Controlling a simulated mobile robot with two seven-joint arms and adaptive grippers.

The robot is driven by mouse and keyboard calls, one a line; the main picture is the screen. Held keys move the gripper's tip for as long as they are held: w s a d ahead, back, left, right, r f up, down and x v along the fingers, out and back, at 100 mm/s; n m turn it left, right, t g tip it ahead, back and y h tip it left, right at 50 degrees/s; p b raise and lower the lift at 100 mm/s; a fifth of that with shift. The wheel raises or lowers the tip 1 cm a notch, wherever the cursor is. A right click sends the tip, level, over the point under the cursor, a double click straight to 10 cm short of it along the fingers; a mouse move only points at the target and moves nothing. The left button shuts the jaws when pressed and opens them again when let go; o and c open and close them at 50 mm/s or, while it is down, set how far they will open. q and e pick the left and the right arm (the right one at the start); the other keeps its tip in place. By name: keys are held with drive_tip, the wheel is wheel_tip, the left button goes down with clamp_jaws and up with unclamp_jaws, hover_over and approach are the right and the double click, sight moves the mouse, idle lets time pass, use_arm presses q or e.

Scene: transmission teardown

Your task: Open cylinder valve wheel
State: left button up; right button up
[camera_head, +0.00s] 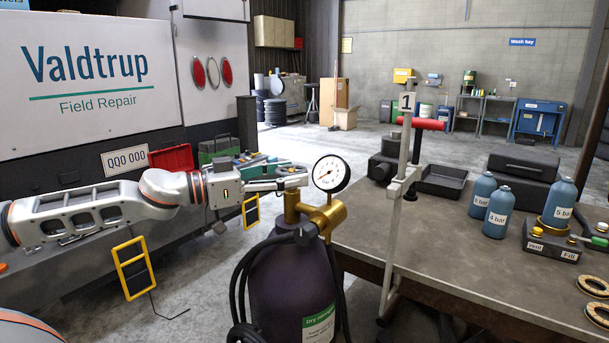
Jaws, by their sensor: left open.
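The dark purple gas cylinder (290,285) stands upright on the floor at the lower middle, with a green and white label that reads dry nitrogen. Brass valve fittings (326,216) sit on its top, with a round white pressure gauge (331,173) above them. My right gripper is not in view.
Black hoses (243,285) hang around the cylinder. A workbench (440,235) to its right carries blue bottles (499,212), a black tray (441,181) and a black case (523,165). A grey stand (398,205) marked 1 rises by the bench edge. A service truck (95,80) fills the left.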

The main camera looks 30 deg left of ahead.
use_arm(q)
drive_tip(key=shift+w+d, duration=0.3)
drive_tip(key=shift+w, duration=0.1)
drive_tip(key=shift+s+r, duration=0.1)
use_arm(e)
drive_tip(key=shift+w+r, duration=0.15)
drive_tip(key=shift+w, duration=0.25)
use_arm(q)
drive_tip(key=c, duration=0.8)
drive_tip(key=shift+c, duration=0.2)
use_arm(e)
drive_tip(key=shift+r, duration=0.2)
